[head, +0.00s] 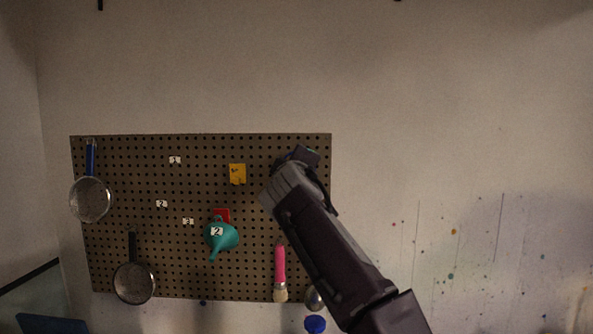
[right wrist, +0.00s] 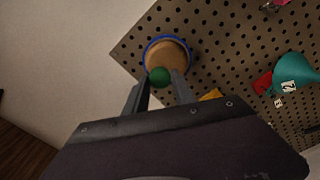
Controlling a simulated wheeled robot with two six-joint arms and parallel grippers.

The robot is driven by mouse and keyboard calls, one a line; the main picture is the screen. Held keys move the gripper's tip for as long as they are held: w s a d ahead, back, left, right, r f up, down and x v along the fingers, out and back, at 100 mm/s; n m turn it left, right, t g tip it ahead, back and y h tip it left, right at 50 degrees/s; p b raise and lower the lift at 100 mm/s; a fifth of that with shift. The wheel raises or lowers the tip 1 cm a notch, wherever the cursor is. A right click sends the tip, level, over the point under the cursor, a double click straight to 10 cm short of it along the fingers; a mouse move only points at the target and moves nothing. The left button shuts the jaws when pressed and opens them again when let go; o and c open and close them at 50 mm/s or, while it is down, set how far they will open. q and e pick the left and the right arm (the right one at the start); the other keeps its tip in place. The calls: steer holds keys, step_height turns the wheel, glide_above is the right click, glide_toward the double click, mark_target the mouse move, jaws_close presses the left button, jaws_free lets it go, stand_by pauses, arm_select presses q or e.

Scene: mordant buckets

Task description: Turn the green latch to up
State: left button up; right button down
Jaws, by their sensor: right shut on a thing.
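A small round green part (right wrist: 159,76), which looks like the latch's knob, shows in the right wrist view in front of a tan disc with a blue rim (right wrist: 168,52) on the pegboard. My right gripper (right wrist: 158,82) is shut on the green part, one finger on each side of it. In the head view my right gripper (head: 298,157) is at the upper right of the board and hides the latch. Which way the latch points cannot be told. My left gripper is in neither view.
The pegboard (head: 130,180) carries a yellow block (head: 237,174), a red piece (head: 222,214), a teal funnel (head: 220,236), a pink-handled brush (head: 280,270) and two strainers at the left.

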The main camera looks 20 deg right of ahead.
stand_by(0.4)
steer(key=c, duration=1.1)
jaws_free()
steer(key=shift+o, duration=0.2)
steer(key=b+v, duration=0.3)
steer(key=v, duration=0.6)
steer(key=shift+b, duration=0.4)
